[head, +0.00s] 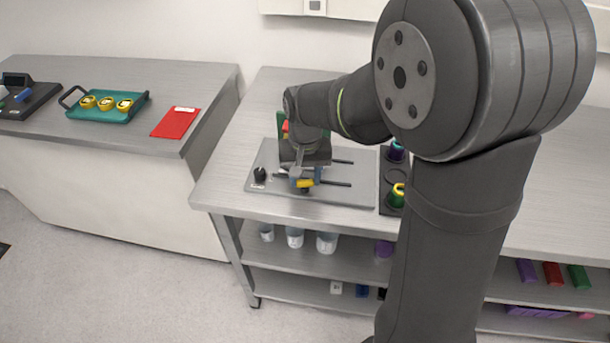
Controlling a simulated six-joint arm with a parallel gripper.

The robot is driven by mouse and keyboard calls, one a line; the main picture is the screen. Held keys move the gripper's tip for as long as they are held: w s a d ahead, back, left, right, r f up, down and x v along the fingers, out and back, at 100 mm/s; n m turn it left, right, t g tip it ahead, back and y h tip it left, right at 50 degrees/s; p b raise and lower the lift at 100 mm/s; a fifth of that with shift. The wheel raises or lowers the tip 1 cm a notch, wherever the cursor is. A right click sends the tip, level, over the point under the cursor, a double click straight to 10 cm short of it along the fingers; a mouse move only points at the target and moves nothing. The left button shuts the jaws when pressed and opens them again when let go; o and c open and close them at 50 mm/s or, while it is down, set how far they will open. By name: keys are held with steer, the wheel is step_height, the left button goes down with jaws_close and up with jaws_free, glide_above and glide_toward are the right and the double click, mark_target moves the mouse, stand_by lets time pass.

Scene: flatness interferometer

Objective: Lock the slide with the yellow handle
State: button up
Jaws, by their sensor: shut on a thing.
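The interferometer's grey base plate (345,197) lies on the middle bench, with dark rails (335,184) and a black knob (260,174) at its left. The yellow handle (305,184) is at the front of the slide on these rails. My gripper (303,177) reaches down over the slide and is shut at the yellow handle. The arm and gripper hide most of the slide, and the finger contact is too small to see clearly. I cannot tell the lock's position.
On the left bench are a teal tray (98,115) with three yellow rings and a red folder (176,122). A gap separates the benches.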

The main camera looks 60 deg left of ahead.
mark_target(305, 180)
steer(key=n, duration=1.2)
steer(key=shift+n, duration=0.4)
stand_by(0.3)
steer(key=o, duration=1)
steer(key=shift+r, duration=0.1)
step_height(305, 180, up, 17)
steer(key=shift+r, duration=0.1)
